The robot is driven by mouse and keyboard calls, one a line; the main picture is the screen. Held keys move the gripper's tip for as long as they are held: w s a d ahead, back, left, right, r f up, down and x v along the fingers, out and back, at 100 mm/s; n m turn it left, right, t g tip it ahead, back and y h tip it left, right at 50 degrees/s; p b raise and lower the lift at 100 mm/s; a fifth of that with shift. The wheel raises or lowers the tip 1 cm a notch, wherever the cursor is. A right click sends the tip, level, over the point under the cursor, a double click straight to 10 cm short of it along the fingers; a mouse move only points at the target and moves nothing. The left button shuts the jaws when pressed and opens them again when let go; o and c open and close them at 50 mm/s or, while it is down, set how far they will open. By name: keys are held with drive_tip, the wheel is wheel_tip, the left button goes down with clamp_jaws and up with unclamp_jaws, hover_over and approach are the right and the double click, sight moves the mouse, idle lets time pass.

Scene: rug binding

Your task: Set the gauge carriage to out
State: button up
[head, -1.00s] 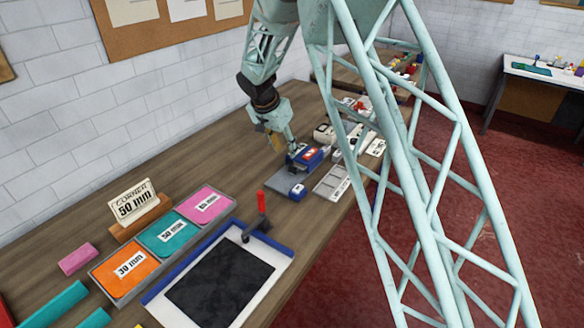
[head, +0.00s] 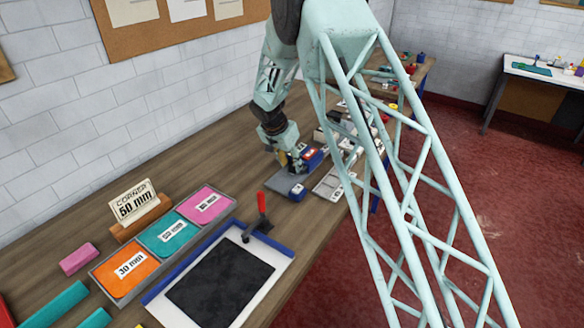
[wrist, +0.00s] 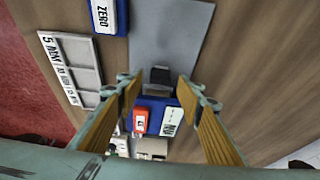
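The gauge is a grey plate (wrist: 185,30) on the bench, also seen in the head view (head: 283,183). A blue carriage (wrist: 160,104) sits on it, with a red-and-white tag (wrist: 140,121) and a white label (wrist: 172,121) whose word I cannot read surely. A dark upright knob (wrist: 158,75) stands at the carriage's near edge. My gripper (wrist: 158,84) is open, its two yellow-padded fingers either side of the knob in the picture; I cannot tell whether they touch it. In the head view my gripper (head: 294,168) partly hides the carriage (head: 313,158).
A blue block marked ZERO (wrist: 107,15) stands at the plate's side. A pale compartment tray (wrist: 75,65) lies beside it. In the head view, a red-handled tool (head: 262,208), a tray of coloured cards (head: 168,236) and a dark mat (head: 220,283) lie nearer.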

drive_tip(key=shift+x, duration=1.35)
drive_tip(key=shift+c, duration=0.2)
drive_tip(key=c, duration=1.1)
